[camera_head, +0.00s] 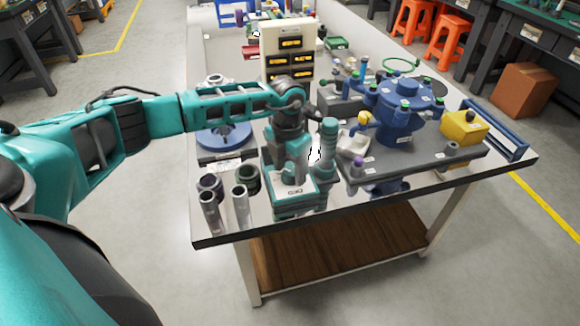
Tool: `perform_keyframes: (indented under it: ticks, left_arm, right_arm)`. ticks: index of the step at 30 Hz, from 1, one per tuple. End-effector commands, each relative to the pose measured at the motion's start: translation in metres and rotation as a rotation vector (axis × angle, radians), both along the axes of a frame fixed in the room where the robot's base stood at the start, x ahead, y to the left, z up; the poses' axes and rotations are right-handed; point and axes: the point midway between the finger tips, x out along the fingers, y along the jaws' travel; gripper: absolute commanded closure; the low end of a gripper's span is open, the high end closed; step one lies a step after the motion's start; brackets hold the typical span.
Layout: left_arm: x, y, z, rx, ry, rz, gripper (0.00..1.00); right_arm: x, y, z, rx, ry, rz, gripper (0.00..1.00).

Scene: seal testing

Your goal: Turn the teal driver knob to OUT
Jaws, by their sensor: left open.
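A teal driver unit stands near the front edge of the table, with a blocky base (292,205) that carries a white label. An upright ribbed teal cylinder (328,136) rises at its right side and looks like the driver knob. Its IN and OUT marks are too small to read. My left gripper (314,152) is open, at the end of the arm reaching in from the left. It is just left of the cylinder, above the base. The fingers partly blend with the teal parts, so I cannot tell whether they touch the cylinder. My right gripper is not in view.
Several metal and dark tubes (240,205) stand left of the driver. A blue valve body (395,110) with green caps stands on a grey plate to the right, near a yellow box (463,128). A cream panel (288,50) stands behind. A blue round flange (222,136) lies beneath my forearm.

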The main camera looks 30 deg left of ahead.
Motion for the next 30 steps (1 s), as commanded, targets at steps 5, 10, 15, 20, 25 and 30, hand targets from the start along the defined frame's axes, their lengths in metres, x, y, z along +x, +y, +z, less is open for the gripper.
perform_keyframes:
  ticks: [5, 10, 15, 20, 25, 30]
  left_arm:
    - [0.0, -0.0001, 0.0003, 0.0, 0.0, 0.0, 0.41]
    - [0.0001, -0.0001, 0.0005, 0.0, 0.0, 0.0, 0.57]
    - [0.0001, -0.0001, 0.0007, 0.0, 0.0, 0.0, 0.73]
    - [0.0002, -0.0001, 0.0008, -0.001, -0.001, 0.0, 0.89]
    - [0.0002, -0.0002, 0.0011, -0.001, -0.001, 0.005, 0.91]
    - [0.0001, -0.0004, 0.0017, -0.002, 0.0, 0.047, 0.91]
  right_arm:
    - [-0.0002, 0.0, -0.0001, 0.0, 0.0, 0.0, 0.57]
    - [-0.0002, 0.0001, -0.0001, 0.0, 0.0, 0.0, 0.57]
    - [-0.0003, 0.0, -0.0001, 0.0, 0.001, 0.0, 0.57]
    - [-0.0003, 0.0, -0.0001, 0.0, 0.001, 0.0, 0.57]
    - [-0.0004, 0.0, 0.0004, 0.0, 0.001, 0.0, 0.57]
    - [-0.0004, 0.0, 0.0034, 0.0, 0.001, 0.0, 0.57]
